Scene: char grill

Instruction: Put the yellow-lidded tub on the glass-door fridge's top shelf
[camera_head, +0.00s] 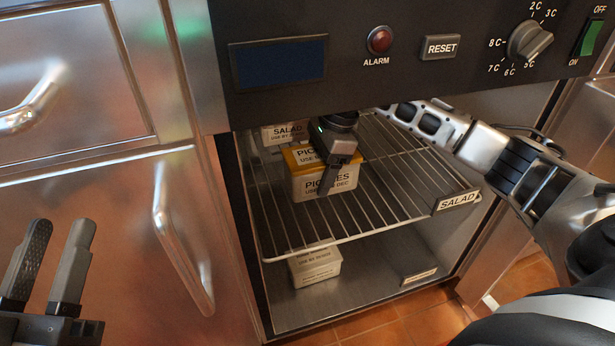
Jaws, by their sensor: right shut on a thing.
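The yellow-lidded tub (304,187) has a cream body with a label reading partly as pickles. It is over the wire top shelf (385,215) inside the fridge, near the shelf's left side. I cannot tell whether its base touches the wires. My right gripper (327,185) reaches in from the right and is shut on the tub, its fingers covering part of the lid and front. My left gripper (45,265) is open and empty at the lower left, outside the fridge. No door shows across the fridge opening.
A salad tub (283,133) stands behind on the top shelf, and a pale tub (315,266) sits on the fridge floor. The control panel (400,60) overhangs the opening. The shelf's right side, by the SALAD tag (458,200), is clear. A cupboard handle (175,230) projects left.

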